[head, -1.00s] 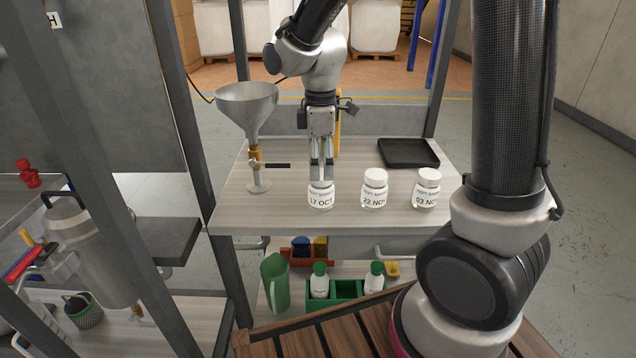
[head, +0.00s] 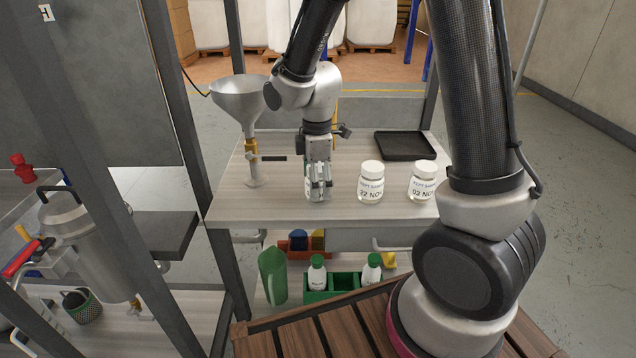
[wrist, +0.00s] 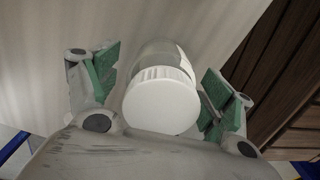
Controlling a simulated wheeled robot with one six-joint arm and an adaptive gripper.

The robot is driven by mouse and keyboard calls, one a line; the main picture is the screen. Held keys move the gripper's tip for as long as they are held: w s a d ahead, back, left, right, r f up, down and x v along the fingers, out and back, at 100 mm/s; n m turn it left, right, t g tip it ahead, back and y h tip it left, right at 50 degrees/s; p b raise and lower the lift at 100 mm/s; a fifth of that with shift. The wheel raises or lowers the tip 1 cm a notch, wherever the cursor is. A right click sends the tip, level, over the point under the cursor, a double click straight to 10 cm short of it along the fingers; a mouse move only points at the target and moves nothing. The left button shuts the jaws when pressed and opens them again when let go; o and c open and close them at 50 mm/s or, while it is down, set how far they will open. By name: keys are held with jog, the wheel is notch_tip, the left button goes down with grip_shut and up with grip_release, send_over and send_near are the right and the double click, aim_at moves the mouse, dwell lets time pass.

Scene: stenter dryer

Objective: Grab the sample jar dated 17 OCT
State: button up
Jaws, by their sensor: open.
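The jar dated 17 OCT stands upright on the grey worktop; in the head view it is mostly hidden behind my gripper (head: 318,182), and its date cannot be read now. In the wrist view its white ribbed cap (wrist: 161,103) sits between my two green-padded fingers, with a gap on the left and the right finger close beside it. My gripper is open around the jar. A jar labelled 22 NOV (head: 371,183) stands just to the right, and a jar labelled 03 NOV (head: 422,181) stands farther right.
A metal funnel on a stand (head: 240,100) is left of my gripper. A black tray (head: 404,146) lies at the back right of the worktop (head: 270,210). Below are a green jug (head: 273,276) and a green caddy (head: 343,283) with white bottles.

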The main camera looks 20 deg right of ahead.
jog(key=c, duration=1.3)
